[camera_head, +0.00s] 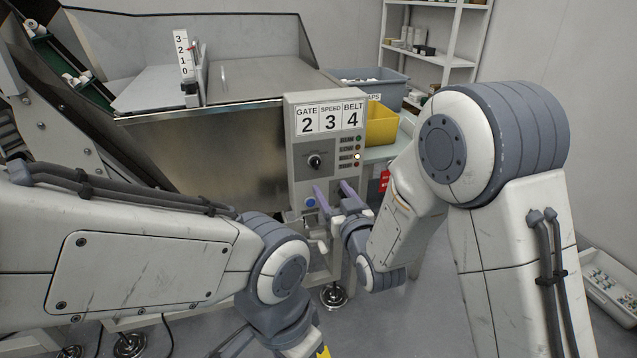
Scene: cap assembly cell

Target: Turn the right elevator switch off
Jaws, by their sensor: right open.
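A grey control box (301,127) stands upright in the middle, with a sign reading GATE 2, SPEED 3, BELT 4. It carries a black knob (314,161), a column of small lamps with one lit (357,156), and a blue round button (310,202). No switch labelled elevator can be made out; the lower front of the box is partly hidden by my right gripper. My right gripper (334,192) is open, its two purple-tipped fingers apart in front of the box's lower part. Whether it touches anything is unclear. My left arm reaches to the bottom centre; its gripper is largely cut off.
A large metal hopper (215,150) stands left of the box, with a 0-to-3 scale (182,55) above it. A yellow bin (382,125) and a grey bin (372,88) stand behind. A red tag (384,181) hangs right of the box. A tray (612,288) lies at right.

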